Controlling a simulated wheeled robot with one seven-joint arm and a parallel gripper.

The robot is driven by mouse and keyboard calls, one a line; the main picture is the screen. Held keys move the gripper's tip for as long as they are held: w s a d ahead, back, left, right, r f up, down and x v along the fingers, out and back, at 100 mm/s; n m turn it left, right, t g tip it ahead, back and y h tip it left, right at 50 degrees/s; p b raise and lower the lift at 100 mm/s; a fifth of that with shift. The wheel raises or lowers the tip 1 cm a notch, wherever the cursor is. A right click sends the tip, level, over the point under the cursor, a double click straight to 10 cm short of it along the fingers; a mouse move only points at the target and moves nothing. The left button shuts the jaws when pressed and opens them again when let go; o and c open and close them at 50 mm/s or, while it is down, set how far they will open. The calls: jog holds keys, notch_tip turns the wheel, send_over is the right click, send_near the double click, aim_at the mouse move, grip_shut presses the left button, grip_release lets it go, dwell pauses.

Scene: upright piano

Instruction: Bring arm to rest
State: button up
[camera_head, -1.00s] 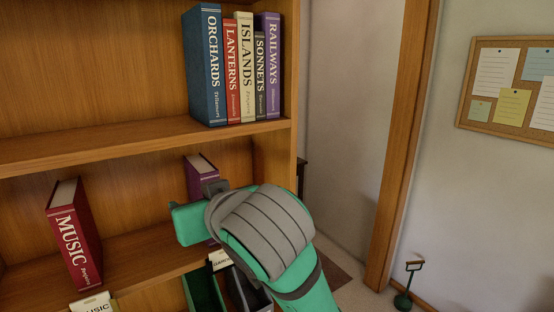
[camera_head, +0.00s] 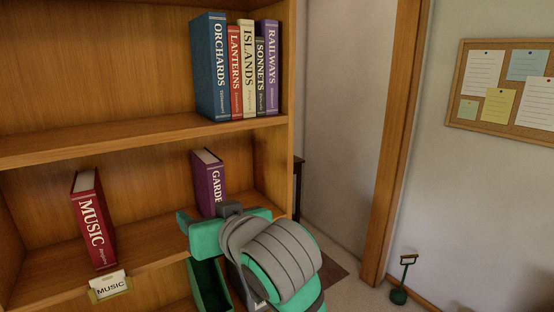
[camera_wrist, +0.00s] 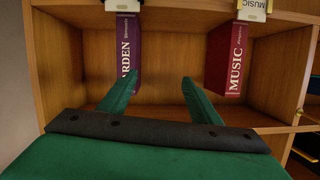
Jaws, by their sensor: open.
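My gripper is open and empty in the wrist view (camera_wrist: 160,95), its two green fingers apart in front of the shelf. In the head view my green and grey arm reaches up from the lower right, and its fingertips are partly hidden. The purple GARDEN book (camera_head: 209,180) stands upright on the middle shelf, its lower part behind my arm; it also shows in the wrist view (camera_wrist: 127,55). The red MUSIC book (camera_head: 92,220) stands to its left, apart from it; the wrist view shows it on the right (camera_wrist: 229,58). My fingers touch neither book.
Several books, among them the blue ORCHARDS book (camera_head: 209,68), stand on the upper shelf (camera_head: 130,137). A MUSIC label (camera_head: 110,287) sits on the middle shelf's front edge. A cork board (camera_head: 506,121) hangs on the right wall.

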jog(key=d+f+m+t+h, duration=0.3)
jog(key=f+m, duration=0.5)
jog(key=f, duration=1.9)
jog(key=s+d+f+m+t+h, duration=0.15)
jog(key=s+d+f, duration=0.25)
jog(key=s+f, duration=0.4)
jog(key=s+d+f+h, duration=0.2)
jog(key=s+f, duration=0.3)
jog(key=s, duration=0.3)
jog(key=s+d+f+h, duration=0.2)
jog(key=s+d+f, duration=0.1)
jog(key=s+f, duration=0.35)
jog(key=s+d+r+n+g, duration=0.1)
jog(key=s+d+n, duration=0.1)
jog(key=s, duration=1.4)
jog(key=shift+s+n, duration=0.3)
jog(key=shift+n, duration=0.45)
jog(key=shift+r, duration=0.1)
